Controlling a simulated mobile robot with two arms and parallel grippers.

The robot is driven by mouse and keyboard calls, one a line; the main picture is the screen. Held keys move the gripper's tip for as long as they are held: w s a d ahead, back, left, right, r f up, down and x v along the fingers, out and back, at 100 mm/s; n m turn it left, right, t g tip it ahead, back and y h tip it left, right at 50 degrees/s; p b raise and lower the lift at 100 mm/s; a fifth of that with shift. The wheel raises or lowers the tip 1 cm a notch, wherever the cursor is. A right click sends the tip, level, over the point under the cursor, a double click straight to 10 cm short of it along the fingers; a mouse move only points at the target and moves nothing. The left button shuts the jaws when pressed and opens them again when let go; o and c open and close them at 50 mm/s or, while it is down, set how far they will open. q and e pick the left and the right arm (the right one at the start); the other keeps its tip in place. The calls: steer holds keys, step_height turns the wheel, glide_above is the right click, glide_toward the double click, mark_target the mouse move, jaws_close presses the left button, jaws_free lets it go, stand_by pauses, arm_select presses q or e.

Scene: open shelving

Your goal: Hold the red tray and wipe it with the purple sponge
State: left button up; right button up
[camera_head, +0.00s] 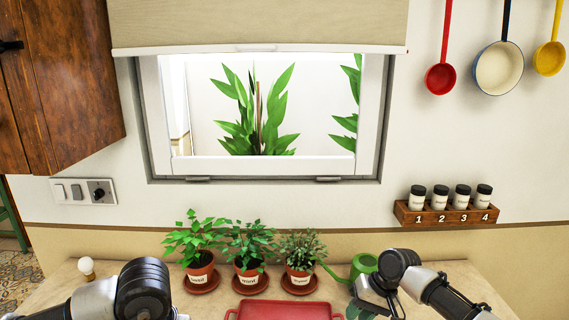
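The red tray (285,309) lies on the counter at the bottom centre of the head view. Only its far rim and part of its floor show; the near part is cut off by the frame edge. I see no purple sponge. My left arm comes in at the lower left, and its gripper is below the frame. My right arm comes in from the lower right, and its gripper (377,298) points down to the right of the tray, apart from it. Its fingertips are cut off or unclear, so I cannot tell whether it holds anything.
Potted basil (200,258), mint (247,262) and a third herb (300,262) stand on saucers behind the tray. A green watering can (362,265) stands behind my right gripper. A small pale round-topped object (86,267) is at left. A spice rack (447,212) hangs at right.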

arm_select(q)
steer(key=f, duration=0.1)
steer(key=f+b, duration=0.2)
steer(key=shift+a+f, duration=0.25)
steer(key=shift+f, duration=0.1)
arm_select(e)
steer(key=x, duration=0.3)
steer(key=shift+a+f, duration=0.15)
arm_select(q)
steer(key=shift+d+r, duration=0.25)
steer(key=shift+r, duration=0.1)
arm_select(e)
steer(key=shift+x, duration=0.75)
steer(key=shift+f, duration=0.3)
arm_select(q)
steer(key=shift+a, duration=0.1)
arm_select(e)
steer(key=shift+a+f, duration=0.15)
steer(key=shift+a, duration=0.1)
steer(key=shift+d, duration=0.1)
jaws_close()
